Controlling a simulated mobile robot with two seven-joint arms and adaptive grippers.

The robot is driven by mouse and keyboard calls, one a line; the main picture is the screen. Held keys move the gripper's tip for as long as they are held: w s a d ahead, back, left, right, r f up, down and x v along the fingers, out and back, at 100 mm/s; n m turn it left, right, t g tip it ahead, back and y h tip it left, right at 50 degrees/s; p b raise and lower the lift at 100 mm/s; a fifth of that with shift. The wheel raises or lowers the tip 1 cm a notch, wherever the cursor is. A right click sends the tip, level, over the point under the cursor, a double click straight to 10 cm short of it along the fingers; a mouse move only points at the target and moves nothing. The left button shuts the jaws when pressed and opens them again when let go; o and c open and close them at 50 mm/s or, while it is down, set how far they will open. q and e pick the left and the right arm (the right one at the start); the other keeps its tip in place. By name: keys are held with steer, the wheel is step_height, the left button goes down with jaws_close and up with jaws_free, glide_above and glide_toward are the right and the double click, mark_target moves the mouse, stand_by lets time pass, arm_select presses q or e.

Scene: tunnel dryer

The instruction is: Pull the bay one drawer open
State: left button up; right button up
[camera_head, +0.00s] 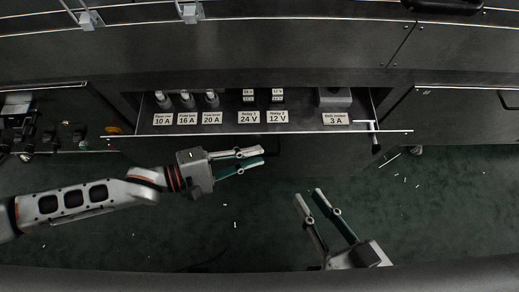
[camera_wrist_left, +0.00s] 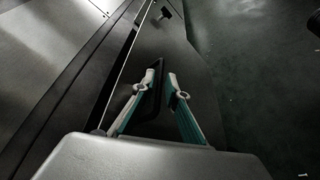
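A wide drawer (camera_head: 350,129) stands pulled out of the cabinet, with several labelled sections in it. No bay number is legible. In the left wrist view the drawer front (camera_wrist_left: 185,45) runs beside my left gripper (camera_wrist_left: 161,76), and a dark bar handle (camera_wrist_left: 157,82) lies between its fingers. The fingers narrow towards the tips and look closed on this handle. In the head view my left gripper (camera_head: 262,156) is just in front of the drawer's middle; the handle is mostly hidden there. My right gripper (camera_head: 307,193) is open and empty, lower right of it, clear of the drawer.
The drawer holds several fuse-like parts (camera_head: 187,101) and a grey block (camera_head: 334,97). The dark green floor (camera_head: 430,220) in front is open, with small white scraps.

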arm_select(q)
steer(key=shift+x, duration=1.1)
arm_select(e)
steer(key=shift+s+a+m, duration=0.15)
steer(key=shift+a+m, duration=0.25)
arm_select(q)
jaws_close()
steer(key=shift+r, duration=0.1)
arm_select(e)
steer(key=shift+d, duration=0.1)
